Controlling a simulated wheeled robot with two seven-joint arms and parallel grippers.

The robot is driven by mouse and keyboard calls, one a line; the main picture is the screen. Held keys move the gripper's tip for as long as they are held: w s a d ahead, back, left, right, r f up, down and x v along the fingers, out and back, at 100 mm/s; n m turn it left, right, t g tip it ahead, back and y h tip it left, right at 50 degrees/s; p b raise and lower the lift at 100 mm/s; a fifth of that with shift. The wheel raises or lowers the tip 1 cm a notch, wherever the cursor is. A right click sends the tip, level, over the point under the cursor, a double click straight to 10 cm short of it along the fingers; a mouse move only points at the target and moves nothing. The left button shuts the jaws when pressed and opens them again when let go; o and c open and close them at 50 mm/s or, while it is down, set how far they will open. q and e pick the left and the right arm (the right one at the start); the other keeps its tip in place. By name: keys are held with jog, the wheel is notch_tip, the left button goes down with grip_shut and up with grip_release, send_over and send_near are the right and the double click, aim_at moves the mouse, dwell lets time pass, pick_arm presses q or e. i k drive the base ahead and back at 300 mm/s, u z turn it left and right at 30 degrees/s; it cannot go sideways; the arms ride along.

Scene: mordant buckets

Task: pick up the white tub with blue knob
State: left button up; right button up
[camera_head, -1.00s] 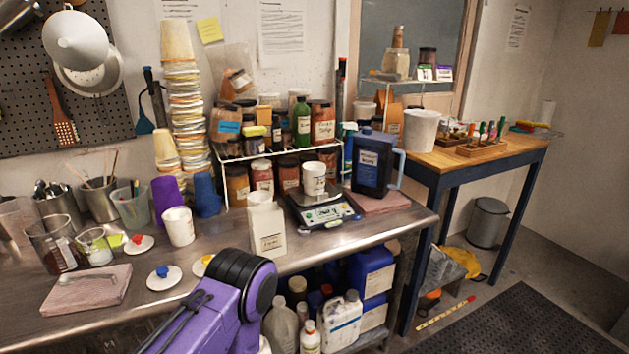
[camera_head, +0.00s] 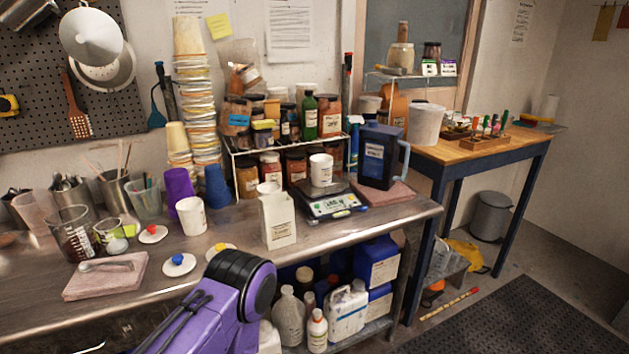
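A low, round white piece with a blue knob (camera_head: 178,264) sits on the front part of the steel bench, right of a folded pink cloth. It looks like a flat lid or the top of a low tub; I cannot tell how deep it is. Similar white pieces are near it, one with a red knob (camera_head: 152,234) behind it and one with a yellow knob (camera_head: 220,248) to its right, partly hidden by my purple arm. Neither of my grippers shows; only a purple and black arm link is in view at the bottom.
The pink cloth (camera_head: 104,281) holds a spoon. A white cup (camera_head: 191,216), a white carton (camera_head: 277,220) and a scale (camera_head: 330,200) with a white jar (camera_head: 321,169) stand farther back. Glass beakers (camera_head: 74,234) crowd the left. The bench's front left is clear.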

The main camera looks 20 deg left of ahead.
aim_at(321, 164)
jog(key=u, duration=0.65)
jog(key=k, duration=0.15)
jog(key=z, duration=1.5)
jog(key=i, duration=0.85)
jog(key=u, duration=0.65)
jog(key=i, duration=0.55)
jog(key=u, duration=0.7)
